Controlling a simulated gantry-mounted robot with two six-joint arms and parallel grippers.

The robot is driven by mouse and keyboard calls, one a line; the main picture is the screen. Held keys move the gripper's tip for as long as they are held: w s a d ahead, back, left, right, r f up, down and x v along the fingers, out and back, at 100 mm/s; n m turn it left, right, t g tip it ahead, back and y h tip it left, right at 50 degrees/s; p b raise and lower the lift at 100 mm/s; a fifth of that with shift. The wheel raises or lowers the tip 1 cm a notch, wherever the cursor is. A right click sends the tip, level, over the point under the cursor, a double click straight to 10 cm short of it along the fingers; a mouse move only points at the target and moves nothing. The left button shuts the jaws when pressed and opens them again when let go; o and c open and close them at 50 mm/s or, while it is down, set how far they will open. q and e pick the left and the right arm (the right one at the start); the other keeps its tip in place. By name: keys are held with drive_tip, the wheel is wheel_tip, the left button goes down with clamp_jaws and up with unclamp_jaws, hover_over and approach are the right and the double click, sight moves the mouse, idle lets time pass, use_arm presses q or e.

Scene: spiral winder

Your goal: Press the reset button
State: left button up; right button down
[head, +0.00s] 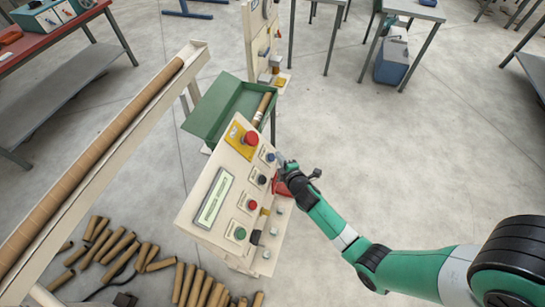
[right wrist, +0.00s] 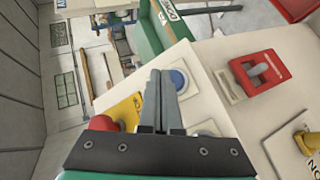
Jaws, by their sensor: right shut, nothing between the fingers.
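The control panel (head: 205,230) is a sloped cream box. Near its upper right corner is a blue button (head: 270,157), the likely reset button; its label is too small to read. My right gripper (head: 279,158) is at the panel's right edge, close beside the blue button. In the right wrist view its two fingers (right wrist: 164,90) are shut with nothing between them and partly overlap the blue button (right wrist: 179,80). I cannot tell whether they touch it. My left gripper is not in view.
A red emergency stop (head: 250,138) on a yellow plate is near the blue button. A black knob (head: 262,179), a red button (head: 252,205) and a green button (head: 240,233) lie lower. A red switch plate (right wrist: 257,70) is on the side face. A green tray (head: 215,105) stands behind.

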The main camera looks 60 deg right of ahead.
idle(0.8)
drive_tip(key=shift+w+f+b, duration=0.3)
drive_tip(key=shift+w+b, duration=0.05)
drive_tip(key=shift+b, duration=0.1)
drive_tip(key=shift+w+a+f+b, duration=0.1)
drive_tip(key=shift+w+f+b, duration=0.25)
drive_tip(key=shift+b, duration=0.15)
idle(0.4)
drive_tip(key=shift+s+r, duration=0.1)
drive_tip(key=shift+r, duration=0.05)
drive_tip(key=shift+s+r+p, duration=0.45)
drive_tip(key=shift+s+p, duration=0.1)
drive_tip(key=shift+p, duration=0.45)
